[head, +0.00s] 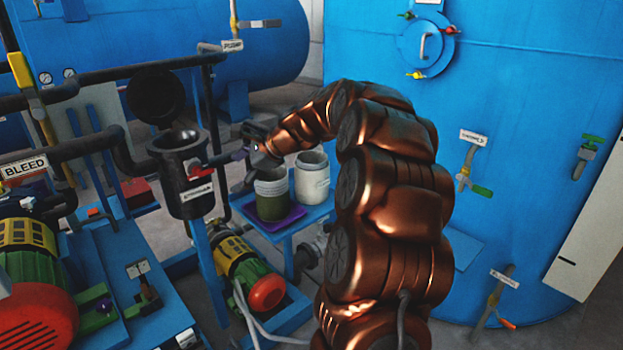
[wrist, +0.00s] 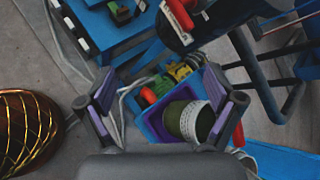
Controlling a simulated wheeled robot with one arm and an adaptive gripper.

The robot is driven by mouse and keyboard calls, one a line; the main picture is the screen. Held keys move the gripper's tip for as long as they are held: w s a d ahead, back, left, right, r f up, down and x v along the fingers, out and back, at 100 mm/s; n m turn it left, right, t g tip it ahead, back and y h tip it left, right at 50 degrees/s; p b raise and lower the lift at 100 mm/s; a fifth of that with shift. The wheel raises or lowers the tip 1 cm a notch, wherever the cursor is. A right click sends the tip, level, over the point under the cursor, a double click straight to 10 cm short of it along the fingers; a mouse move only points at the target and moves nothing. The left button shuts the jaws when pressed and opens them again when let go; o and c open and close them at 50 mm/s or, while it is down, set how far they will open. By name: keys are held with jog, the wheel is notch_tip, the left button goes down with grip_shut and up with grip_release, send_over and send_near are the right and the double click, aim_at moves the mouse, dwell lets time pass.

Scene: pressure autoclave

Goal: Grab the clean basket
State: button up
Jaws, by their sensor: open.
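Two baskets stand on a small blue stand (head: 312,213) in the head view. One is a clean-looking white basket (head: 312,182). The other is an olive-stained basket (head: 271,200) with a pale rim, to its left on a purple tray (head: 282,222). My gripper (head: 246,158) is above and left of the stained basket, fingers apart and empty. In the wrist view my gripper (wrist: 165,104) is open, with the stained basket (wrist: 183,121) and purple tray (wrist: 153,124) beyond its fingers.
A black strainer vessel (head: 187,150) with its round lid (head: 156,97) swung open stands left of my gripper. A green and yellow pump (head: 245,262) sits below. A big blue tank (head: 500,110) fills the right. Black pipes run at the left.

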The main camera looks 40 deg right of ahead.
jog(key=d+f+m+t+h, duration=0.1)
jog(key=d+m+t+h, duration=0.15)
jog(key=d+m, duration=0.95)
jog(key=d+m+t+h, duration=0.1)
jog(key=d+t+h, duration=0.15)
jog(key=d, duration=1.85)
jog(key=p+x, duration=0.1)
jog(key=x, duration=0.6)
jog(key=shift+f+h+p, duration=0.25)
jog(key=shift+h+p, duration=0.05)
jog(key=shift+p, duration=0.05)
jog(key=shift+c, duration=0.3)
grip_shut()
jog(key=shift+r, duration=0.1)
